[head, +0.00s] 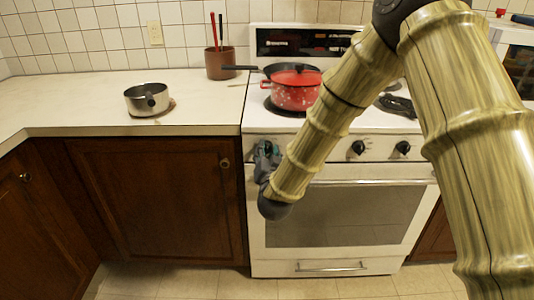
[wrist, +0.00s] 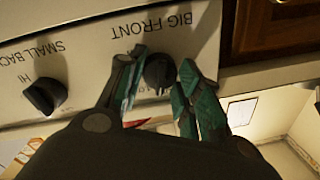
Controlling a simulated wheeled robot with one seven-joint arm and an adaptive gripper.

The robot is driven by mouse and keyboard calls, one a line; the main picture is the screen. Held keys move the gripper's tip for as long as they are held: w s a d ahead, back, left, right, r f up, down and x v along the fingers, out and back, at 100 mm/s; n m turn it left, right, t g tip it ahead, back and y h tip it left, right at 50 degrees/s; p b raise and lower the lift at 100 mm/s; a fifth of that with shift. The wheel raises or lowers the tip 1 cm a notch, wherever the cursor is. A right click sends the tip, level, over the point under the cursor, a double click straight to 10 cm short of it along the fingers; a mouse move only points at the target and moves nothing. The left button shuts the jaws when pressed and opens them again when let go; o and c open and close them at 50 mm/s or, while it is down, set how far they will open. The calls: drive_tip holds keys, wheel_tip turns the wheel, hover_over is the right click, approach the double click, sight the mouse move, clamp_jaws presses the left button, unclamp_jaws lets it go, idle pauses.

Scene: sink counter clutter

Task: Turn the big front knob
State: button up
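The big front knob (wrist: 158,72) is a dark knob on the white stove panel, below an upside-down "BIG FRONT" label in the wrist view. My gripper (wrist: 162,66) has one teal-and-dark finger on each side of it. The fingers are apart; a narrow gap shows on the right side, and I cannot tell whether the left finger touches the knob. In the head view my gripper (head: 267,153) is at the left end of the stove's front panel, and the knob is mostly hidden behind it.
The knob labelled "SMALL BACK" (wrist: 45,95) is left in the wrist view. Two other knobs (head: 358,148) (head: 402,148) sit further right. The oven handle (head: 370,182) runs below. A red pot (head: 293,95) is on the stove; a steel pot (head: 147,99) is on the counter.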

drive_tip(key=shift+c, duration=1.3)
drive_tip(key=shift+m, duration=0.3)
drive_tip(key=m+b, duration=0.1)
drive_tip(key=m, duration=0.1)
drive_tip(key=shift+f+m+b, duration=0.15)
drive_tip(key=shift+m+b, duration=0.7)
drive_tip(key=shift+m, duration=0.95)
drive_tip(key=o, duration=1)
drive_tip(key=shift+o, duration=0.2)
